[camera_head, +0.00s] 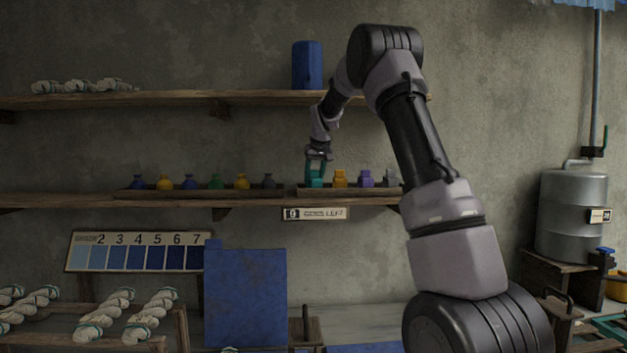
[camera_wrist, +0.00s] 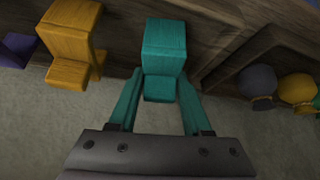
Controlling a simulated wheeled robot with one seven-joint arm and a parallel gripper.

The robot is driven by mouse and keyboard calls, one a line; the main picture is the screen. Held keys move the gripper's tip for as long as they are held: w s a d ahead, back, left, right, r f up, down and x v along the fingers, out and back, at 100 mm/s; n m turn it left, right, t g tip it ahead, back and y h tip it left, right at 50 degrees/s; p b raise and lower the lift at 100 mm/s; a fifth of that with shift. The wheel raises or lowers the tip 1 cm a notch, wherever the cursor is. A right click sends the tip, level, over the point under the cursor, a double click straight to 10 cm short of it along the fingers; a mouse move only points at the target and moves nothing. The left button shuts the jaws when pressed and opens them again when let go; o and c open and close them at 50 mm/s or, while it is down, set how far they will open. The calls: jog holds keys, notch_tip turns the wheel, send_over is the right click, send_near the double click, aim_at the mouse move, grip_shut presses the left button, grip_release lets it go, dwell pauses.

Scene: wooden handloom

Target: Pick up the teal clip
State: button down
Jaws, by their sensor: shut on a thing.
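The teal clip (camera_wrist: 163,52) is a blocky piece in the middle of the wrist view, on the wooden shelf tray. In the head view the teal clip (camera_head: 315,182) is at the left end of a row of clips on the middle shelf. My gripper (camera_wrist: 160,96) has teal fingers, one on each side of the clip's narrower lower part, and is shut on it. In the head view my gripper (camera_head: 318,168) reaches down onto the clip from above. I cannot tell whether the clip is clear of the tray.
An orange clip (camera_head: 340,178), a purple clip (camera_head: 366,178) and a grey clip (camera_head: 391,177) stand right of the teal one. The upper shelf (camera_head: 180,98) with a blue container (camera_head: 307,65) is above.

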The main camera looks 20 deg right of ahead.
jog(key=shift+s+r, duration=0.35)
jog(key=shift+r, duration=0.1)
jog(key=s+r, duration=0.7)
jog(key=s, duration=0.6)
jog(key=shift+s, duration=0.15)
dwell(0.6)
